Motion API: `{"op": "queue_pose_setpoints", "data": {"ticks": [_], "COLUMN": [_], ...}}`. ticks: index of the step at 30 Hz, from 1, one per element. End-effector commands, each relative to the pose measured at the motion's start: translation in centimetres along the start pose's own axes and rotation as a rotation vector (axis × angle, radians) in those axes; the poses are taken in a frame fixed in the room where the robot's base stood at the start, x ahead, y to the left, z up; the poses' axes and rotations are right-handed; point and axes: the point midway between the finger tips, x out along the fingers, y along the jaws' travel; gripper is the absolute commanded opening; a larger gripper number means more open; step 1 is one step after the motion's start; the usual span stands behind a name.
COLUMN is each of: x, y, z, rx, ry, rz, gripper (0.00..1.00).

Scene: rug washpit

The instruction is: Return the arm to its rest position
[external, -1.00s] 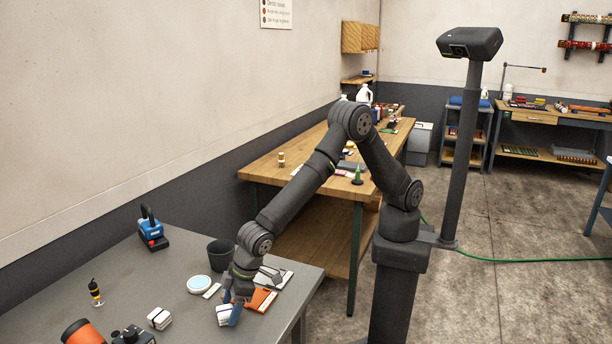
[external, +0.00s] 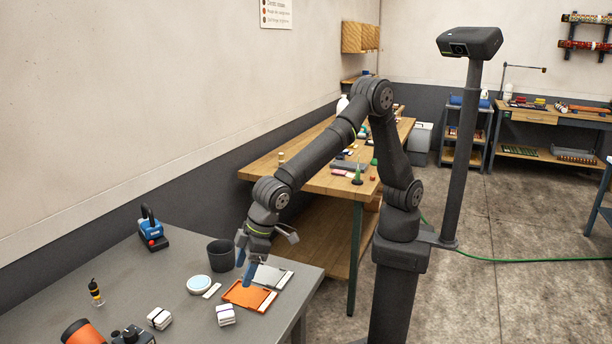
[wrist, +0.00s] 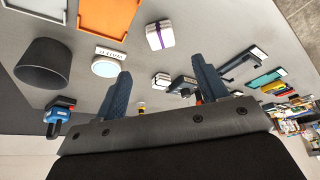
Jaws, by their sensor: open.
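My gripper (external: 246,268) hangs above the grey table, over the back edge of the orange tray (external: 243,297). Its two blue fingers are apart, and the wrist view shows an empty gap between them (wrist: 161,66). A white banded bundle (external: 226,316) lies on the table in front of the orange tray, clear of the fingers. It also shows in the wrist view with a dark purple band (wrist: 160,35). My arm is bent, with its elbow high over the wooden bench.
On the grey table (external: 185,270) are a dark cup (external: 221,254), a round pale-blue dish (external: 199,285), a second white bundle (external: 158,318), a grey-white tray (external: 283,277) and a blue tool (external: 152,232). The wooden bench (external: 265,170) stands behind. A camera post (external: 462,150) rises beside my base.

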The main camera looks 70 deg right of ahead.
Motion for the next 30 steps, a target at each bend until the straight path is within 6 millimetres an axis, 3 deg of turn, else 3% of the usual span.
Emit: {"op": "queue_pose_setpoints", "data": {"ticks": [8, 13, 30], "x": [0.1, 1.3, 11.2], "y": [0.0, 0.0, 0.0], "z": [0.0, 0.1, 0.1], "rx": [0.0, 0.0, 0.0], "ry": [-0.001, -0.004, -0.003], "rz": [0.0, 0.001, 0.0], "gripper": [0.66, 0.66, 0.66]}}
